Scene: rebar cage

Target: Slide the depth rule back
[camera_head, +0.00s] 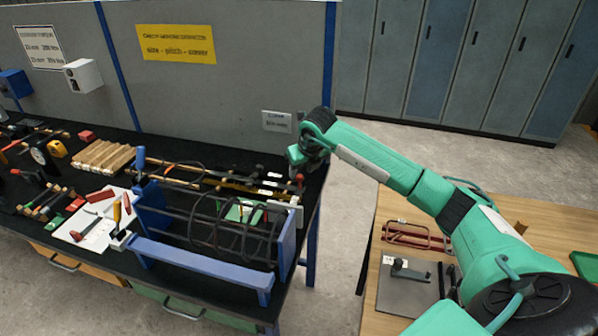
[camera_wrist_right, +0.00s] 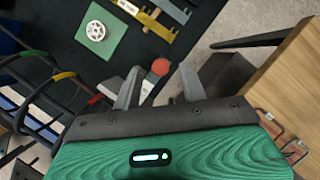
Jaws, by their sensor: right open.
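A rebar cage (camera_head: 228,225) lies in a blue frame (camera_head: 200,260) on the black bench. At the frame's right end is a small upright part with a round red knob (camera_head: 299,178) above a pale block (camera_head: 290,203). I cannot tell for sure whether this is the depth rule. My right gripper (camera_head: 301,160) is just above the red knob in the head view. In the wrist view the right gripper (camera_wrist_right: 160,80) is open, and the red knob (camera_wrist_right: 160,66) shows between its fingertips. I see no contact. My left gripper is not in view.
Yellow and steel notched strips (camera_wrist_right: 140,18) and a green plate with a white disc (camera_wrist_right: 96,31) lie nearby on the bench. Tools and wooden blocks (camera_head: 102,155) fill its left side. A wooden table (camera_head: 376,275) stands right, across a floor gap.

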